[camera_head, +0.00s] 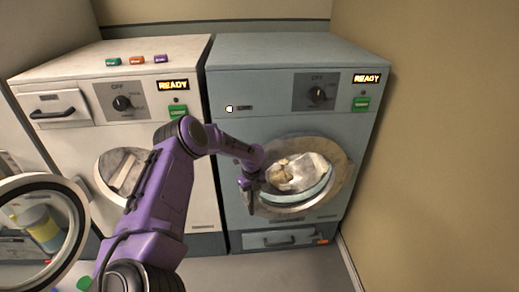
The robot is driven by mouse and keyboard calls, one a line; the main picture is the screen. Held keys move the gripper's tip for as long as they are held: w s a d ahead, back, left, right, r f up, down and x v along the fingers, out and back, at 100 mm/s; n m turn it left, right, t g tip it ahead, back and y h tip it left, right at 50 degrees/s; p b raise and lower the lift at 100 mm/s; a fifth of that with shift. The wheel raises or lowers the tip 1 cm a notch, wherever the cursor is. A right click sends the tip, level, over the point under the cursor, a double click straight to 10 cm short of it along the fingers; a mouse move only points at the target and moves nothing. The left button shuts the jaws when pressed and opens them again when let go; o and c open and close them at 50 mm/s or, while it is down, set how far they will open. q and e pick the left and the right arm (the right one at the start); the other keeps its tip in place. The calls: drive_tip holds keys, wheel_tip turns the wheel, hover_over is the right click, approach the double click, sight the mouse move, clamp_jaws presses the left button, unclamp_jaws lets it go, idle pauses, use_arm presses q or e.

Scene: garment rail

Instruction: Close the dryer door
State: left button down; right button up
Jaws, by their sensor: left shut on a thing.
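The dryer, taken to be the blue-grey machine (260,80), stands at the right. Its round door (338,160) has a metal rim and a window with pale and tan laundry (290,172) behind it. The door looks close to the front; I cannot tell whether it is fully closed. My left gripper (250,186) is shut at the left edge of the door, on its edge or handle. The fingertips are small and dark, so the exact contact is unclear. My right gripper is not in view.
A white machine (60,65) stands left of the dryer, with small coloured items (136,61) on top. A round door ring (85,215) stands out at the lower left, near my left arm. A tan wall (440,140) is close at the right.

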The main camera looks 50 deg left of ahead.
use_arm(q)
drive_tip(key=shift+s+a+f, duration=0.15)
drive_tip(key=shift+s+a, duration=0.05)
drive_tip(key=shift+s, duration=0.05)
drive_tip(key=c, duration=1.1)
unclamp_jaws()
drive_tip(key=shift+o, duration=0.7)
drive_tip(key=shift+s+a, duration=0.1)
drive_tip(key=shift+w+d, duration=0.2)
wheel_tip(320, 180, up, 11)
drive_tip(key=shift+f, duration=0.1)
